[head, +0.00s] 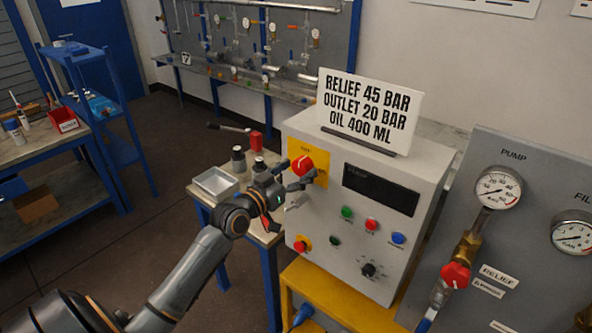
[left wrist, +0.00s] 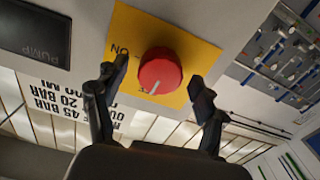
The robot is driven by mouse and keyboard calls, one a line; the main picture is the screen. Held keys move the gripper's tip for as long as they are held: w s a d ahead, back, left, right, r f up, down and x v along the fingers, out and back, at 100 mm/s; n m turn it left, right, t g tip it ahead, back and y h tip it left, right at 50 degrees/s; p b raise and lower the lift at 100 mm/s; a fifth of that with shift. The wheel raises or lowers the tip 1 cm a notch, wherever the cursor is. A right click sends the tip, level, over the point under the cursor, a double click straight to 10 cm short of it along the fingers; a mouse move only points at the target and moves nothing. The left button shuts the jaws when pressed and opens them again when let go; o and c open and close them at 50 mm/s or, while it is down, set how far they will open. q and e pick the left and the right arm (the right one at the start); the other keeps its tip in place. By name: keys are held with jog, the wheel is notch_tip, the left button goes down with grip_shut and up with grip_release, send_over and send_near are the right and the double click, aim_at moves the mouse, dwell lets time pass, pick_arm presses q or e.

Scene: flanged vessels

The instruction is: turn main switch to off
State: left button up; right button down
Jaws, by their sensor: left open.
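The main switch is a red round knob (head: 302,166) on a yellow plate (head: 318,176) at the upper left of the grey control box. In the left wrist view the knob (left wrist: 160,72) has a white pointer line, and "ON" is printed on the yellow plate (left wrist: 200,55). My left gripper (head: 300,182) is at the knob. In the left wrist view its two fingers (left wrist: 160,80) are spread, one on each side of the knob, with gaps showing between fingers and knob. My right gripper does not show.
The box (head: 375,210) has a dark display (head: 381,189), colored buttons, a black selector (head: 368,270) and a red lower knob (head: 302,244). A sign (head: 368,108) stands on top. A side table with a metal tray (head: 215,183) is at left. A gauge panel (head: 530,240) stands at right.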

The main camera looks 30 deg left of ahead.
pick_arm(q)
jog(key=c, duration=1.2)
jog(key=shift+o, duration=0.2)
jog(key=shift+n, duration=0.5)
jog(key=o, duration=1)
jog(key=shift+o, duration=0.8)
jog(key=s+a, duration=0.1)
jog(key=s, duration=1.1)
